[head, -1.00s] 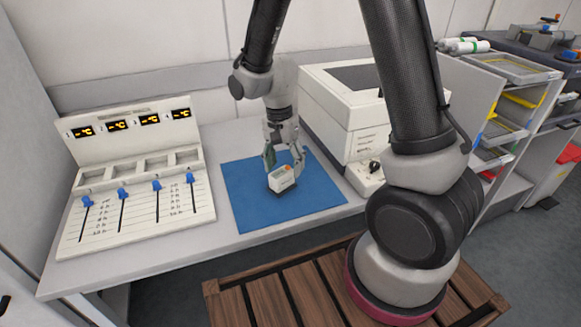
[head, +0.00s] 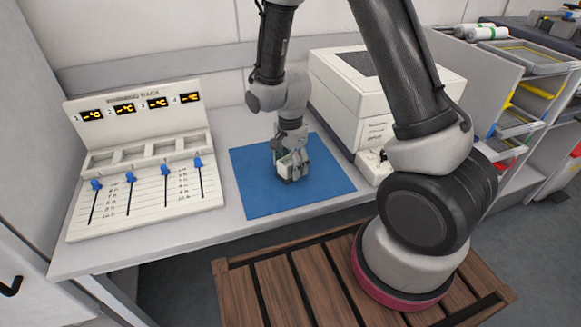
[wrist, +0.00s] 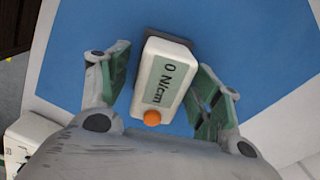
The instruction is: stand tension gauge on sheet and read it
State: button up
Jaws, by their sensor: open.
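The tension gauge (wrist: 162,78) is a small white box with an orange button and a display reading "0 N/cm". In the head view the gauge (head: 287,172) stands on the blue sheet (head: 250,192), partly hidden by my gripper. A dark base shows at its far end in the wrist view. My gripper (head: 292,165) is above the sheet at the gauge. In the wrist view its green-padded fingers (wrist: 160,88) are open, one on each side of the gauge.
A warming rack (head: 140,165) with blue sliders and orange displays stands left of the sheet. A white machine (head: 365,95) stands behind and to the right. Shelves with trays (head: 515,100) are at far right. Bare sheet lies around the gauge.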

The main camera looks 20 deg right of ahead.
jog(key=shift+f, duration=0.1)
jog(key=shift+c, duration=0.4)
jog(key=c, duration=1.3)
grip_shut()
